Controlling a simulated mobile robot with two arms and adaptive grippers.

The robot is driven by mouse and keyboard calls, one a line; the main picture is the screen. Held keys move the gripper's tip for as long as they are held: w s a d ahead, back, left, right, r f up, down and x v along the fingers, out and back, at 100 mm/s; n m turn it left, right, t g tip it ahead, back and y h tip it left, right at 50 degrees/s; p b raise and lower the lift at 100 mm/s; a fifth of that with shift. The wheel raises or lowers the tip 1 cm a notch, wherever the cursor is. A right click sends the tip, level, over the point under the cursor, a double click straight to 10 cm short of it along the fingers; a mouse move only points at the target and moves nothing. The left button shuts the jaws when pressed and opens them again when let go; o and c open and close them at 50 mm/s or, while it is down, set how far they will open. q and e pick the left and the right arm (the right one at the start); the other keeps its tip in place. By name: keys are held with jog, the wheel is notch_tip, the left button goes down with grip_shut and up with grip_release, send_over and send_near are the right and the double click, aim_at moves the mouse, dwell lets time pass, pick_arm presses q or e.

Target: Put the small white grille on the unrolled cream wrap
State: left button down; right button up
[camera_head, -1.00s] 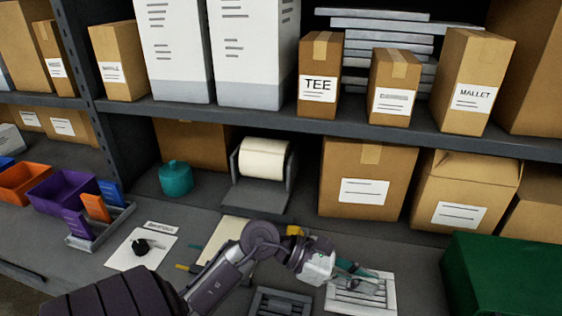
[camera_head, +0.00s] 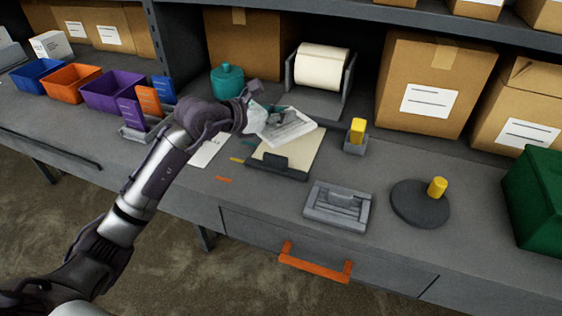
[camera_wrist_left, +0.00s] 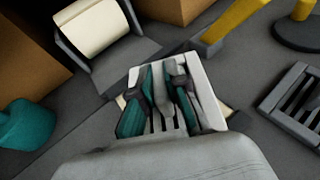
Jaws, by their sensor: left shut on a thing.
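The small white grille (camera_head: 300,130) is in my left gripper (camera_head: 270,117), whose teal fingers are shut on it. In the left wrist view the grille (camera_wrist_left: 207,100) lies between and under the fingers (camera_wrist_left: 165,95), its slats partly hidden. The unrolled cream wrap (camera_head: 297,153) lies flat on the bench, with a dark bar across its front edge. The grille overlaps the wrap's back part in the head view; I cannot tell whether they touch. Only slivers of wrap show around the grille in the wrist view. My right gripper is not in view.
A cream roll (camera_head: 322,67) in a holder stands behind, with a teal pot (camera_head: 228,82) to its left. A yellow-handled tool (camera_head: 357,132), a grey grille (camera_head: 338,205) and a dark disc (camera_head: 418,204) with a yellow knob are to the right. Bins (camera_head: 113,92) stand left.

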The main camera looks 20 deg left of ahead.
pick_arm(q)
jog(key=shift+n+t+y, duration=0.5)
jog(key=shift+n+y, duration=0.4)
jog(key=w, duration=0.1)
jog(key=w+a+r+b, duration=0.1)
jog(key=w, duration=0.1)
jog(key=w+a+r, duration=0.1)
jog(key=w, duration=0.1)
jog(key=shift+b, duration=0.4)
jog(key=shift+w+a+f, duration=0.1)
jog(key=shift+f, duration=0.1)
notch_tip(320, 180, down, 9)
jog(key=shift+f+p, duration=0.1)
jog(key=shift+p, duration=0.5)
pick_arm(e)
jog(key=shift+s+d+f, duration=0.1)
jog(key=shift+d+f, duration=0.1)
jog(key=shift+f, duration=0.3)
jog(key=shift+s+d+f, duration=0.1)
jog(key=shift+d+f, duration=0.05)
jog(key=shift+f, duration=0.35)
pick_arm(q)
jog(key=shift+f, duration=0.1)
